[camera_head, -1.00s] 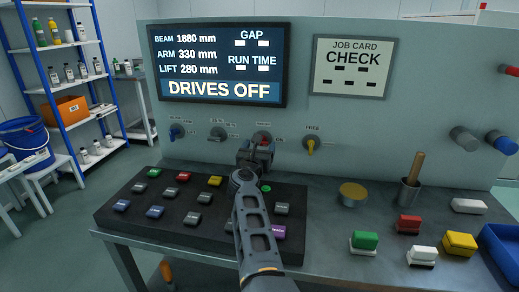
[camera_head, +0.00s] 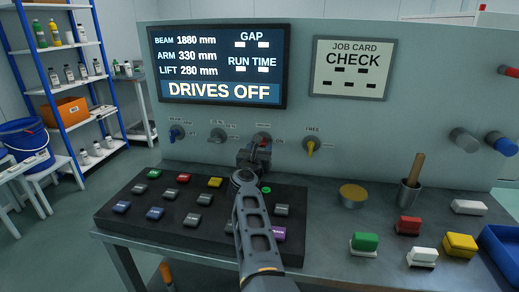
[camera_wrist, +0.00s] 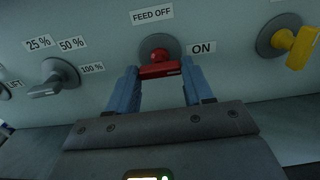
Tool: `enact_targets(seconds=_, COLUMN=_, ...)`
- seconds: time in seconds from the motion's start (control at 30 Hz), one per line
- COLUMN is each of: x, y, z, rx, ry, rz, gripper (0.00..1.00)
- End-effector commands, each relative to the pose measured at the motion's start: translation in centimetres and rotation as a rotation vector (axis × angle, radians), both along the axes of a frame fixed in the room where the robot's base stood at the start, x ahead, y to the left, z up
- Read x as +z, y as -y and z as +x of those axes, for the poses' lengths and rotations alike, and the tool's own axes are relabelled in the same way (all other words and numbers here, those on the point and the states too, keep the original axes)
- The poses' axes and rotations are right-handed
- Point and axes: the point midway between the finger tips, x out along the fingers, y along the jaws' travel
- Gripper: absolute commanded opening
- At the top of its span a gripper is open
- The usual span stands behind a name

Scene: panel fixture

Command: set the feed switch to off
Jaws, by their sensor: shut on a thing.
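The feed switch is a red knob (camera_wrist: 160,70) on a round grey base on the panel. In the wrist view, a FEED OFF label (camera_wrist: 152,15) is above it and an ON label (camera_wrist: 202,49) is to its right. My gripper (camera_wrist: 160,76) has its two blue fingers on either side of the red handle, shut on it. The handle lies roughly crosswise between the fingers; I cannot tell which label it points to. In the head view my gripper (camera_head: 256,152) is at the panel and mostly hides the switch.
A grey selector knob (camera_wrist: 58,78) with percent labels is to the left, and a yellow knob (camera_wrist: 298,45) to the right. The black button box (camera_head: 115,222) lies below my arm. The display (camera_head: 218,65) reads DRIVES OFF. A cup with a wooden handle (camera_head: 410,192) stands at right.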

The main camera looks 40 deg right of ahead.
Motion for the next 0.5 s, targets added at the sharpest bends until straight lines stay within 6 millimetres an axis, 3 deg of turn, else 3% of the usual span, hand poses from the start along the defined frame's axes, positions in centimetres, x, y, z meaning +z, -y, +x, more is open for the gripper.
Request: enact_targets(seconds=0.5, x=0.22, y=-0.06, z=0.01, rx=0.001, ry=-0.180, rz=-0.139, gripper=0.21)
